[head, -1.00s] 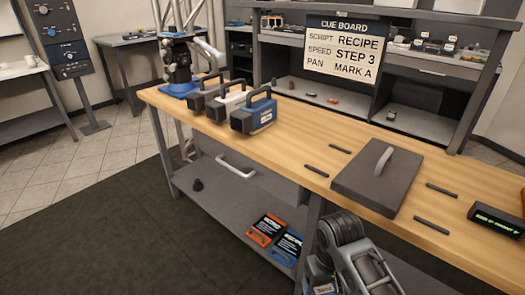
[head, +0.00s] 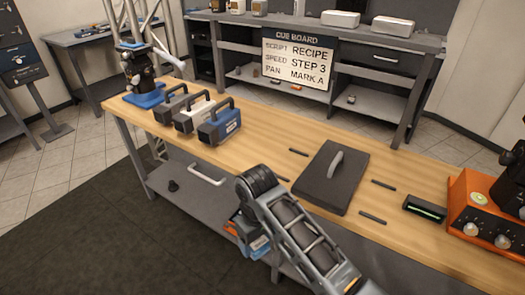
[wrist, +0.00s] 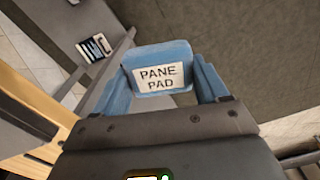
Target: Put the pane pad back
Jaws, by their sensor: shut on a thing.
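In the wrist view, the blue pane pad (wrist: 158,55) has a white label reading "PANE PAD". My gripper (wrist: 163,88) is shut on it, with a blue finger at each side of the pad. The pad is held out over the floor beside the wooden bench.
Three handled cases, one of them blue (head: 219,124), stand on the bench's left part. An orange device (head: 475,212) and a small dark display (head: 425,208) are at the right. The cue board (head: 297,62) stands behind.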

